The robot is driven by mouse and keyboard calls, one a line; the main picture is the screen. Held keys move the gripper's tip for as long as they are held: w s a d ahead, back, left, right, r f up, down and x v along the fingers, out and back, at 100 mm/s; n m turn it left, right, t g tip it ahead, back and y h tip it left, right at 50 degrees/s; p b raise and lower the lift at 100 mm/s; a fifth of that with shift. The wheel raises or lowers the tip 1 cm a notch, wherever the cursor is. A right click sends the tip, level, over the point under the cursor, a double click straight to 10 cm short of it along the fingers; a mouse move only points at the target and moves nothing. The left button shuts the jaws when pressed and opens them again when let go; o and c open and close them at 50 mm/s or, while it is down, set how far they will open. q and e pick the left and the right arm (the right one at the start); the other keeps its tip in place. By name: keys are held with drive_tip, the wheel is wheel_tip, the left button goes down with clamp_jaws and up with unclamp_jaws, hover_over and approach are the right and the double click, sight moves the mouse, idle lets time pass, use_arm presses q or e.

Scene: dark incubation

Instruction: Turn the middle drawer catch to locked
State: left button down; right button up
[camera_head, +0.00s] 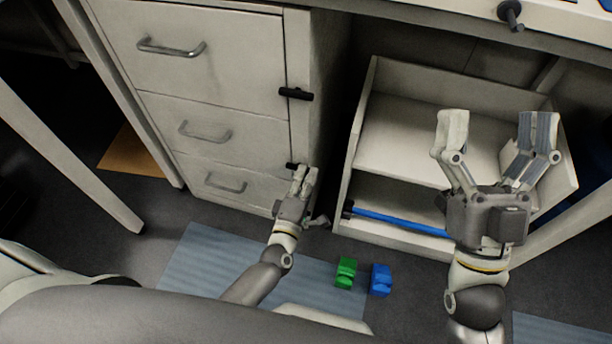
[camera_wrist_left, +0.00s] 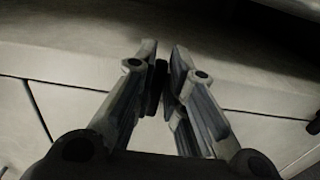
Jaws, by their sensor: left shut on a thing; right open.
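A white drawer cabinet (camera_head: 215,80) stands at the left, with three closed drawers. The middle drawer (camera_head: 190,116) has a metal bar handle. A black catch (camera_head: 292,166), level with the middle drawer's lower right corner, is mostly hidden by my left gripper (camera_head: 304,174). In the left wrist view, my left gripper (camera_wrist_left: 160,68) is shut on the dark catch (camera_wrist_left: 155,88), which shows as a narrow bar between the fingers. How far the catch is turned cannot be told. My right gripper (camera_head: 497,133) is open and empty, in front of the open shelf unit.
Another black catch (camera_head: 296,93) lies crosswise beside the top drawer. A pale shelf unit (camera_head: 357,130) with a blue rod (camera_head: 400,222) stands right of the cabinet. A desk edge overhangs above.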

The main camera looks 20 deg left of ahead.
use_arm(q)
drive_tip(key=shift+f, duration=0.1)
drive_tip(key=c, duration=1.5)
unclamp_jaws()
drive_tip(key=shift+s, duration=0.15)
drive_tip(key=s, duration=1.1)
drive_tip(key=shift+s+a, duration=0.2)
drive_tip(key=shift+s, duration=0.2)
